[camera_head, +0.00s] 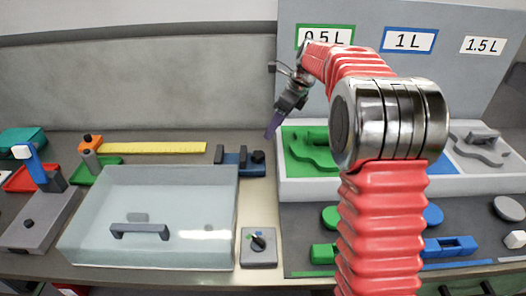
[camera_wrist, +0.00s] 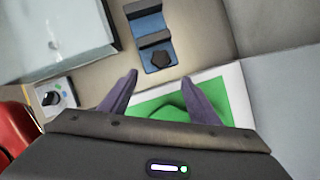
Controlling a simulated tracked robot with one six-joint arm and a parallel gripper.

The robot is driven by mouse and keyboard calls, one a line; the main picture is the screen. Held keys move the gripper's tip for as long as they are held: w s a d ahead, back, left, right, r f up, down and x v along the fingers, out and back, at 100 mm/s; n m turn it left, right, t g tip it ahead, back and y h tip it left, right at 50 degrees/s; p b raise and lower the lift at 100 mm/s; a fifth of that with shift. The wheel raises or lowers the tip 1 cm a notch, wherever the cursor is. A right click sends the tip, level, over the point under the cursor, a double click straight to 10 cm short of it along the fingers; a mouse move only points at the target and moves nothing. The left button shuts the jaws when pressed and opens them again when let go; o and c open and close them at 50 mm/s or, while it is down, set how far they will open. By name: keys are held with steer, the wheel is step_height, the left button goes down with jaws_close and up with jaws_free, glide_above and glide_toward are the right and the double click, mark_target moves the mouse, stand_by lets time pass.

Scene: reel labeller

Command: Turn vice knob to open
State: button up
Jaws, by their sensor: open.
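The vice (camera_head: 236,164) is a small blue block with dark jaws on the bench, right behind the clear-lidded box. Its dark knob (camera_head: 258,157) is at its right end. In the wrist view the vice (camera_wrist: 150,24) stands upper middle, with the dark lobed knob (camera_wrist: 160,58) at its lower end. My gripper (camera_head: 270,133) is raised above the bench, to the right of the knob. In the wrist view my gripper (camera_wrist: 160,78) has its two purple fingers spread apart, with nothing between them. The knob lies just beyond the fingertips in that picture, with no visible contact.
A clear box (camera_head: 150,215) with a handle fills the left front. A control panel with a dark switch (camera_head: 258,243) sits in front of the vice. A green tray (camera_head: 300,150) with a raised white edge is right of it. A yellow ruler (camera_head: 150,148) lies behind the box.

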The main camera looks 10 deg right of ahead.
mark_target(259, 154)
steer(key=x, duration=1.3)
steer(key=shift+a+f, duration=0.1)
steer(key=shift+f, duration=0.3)
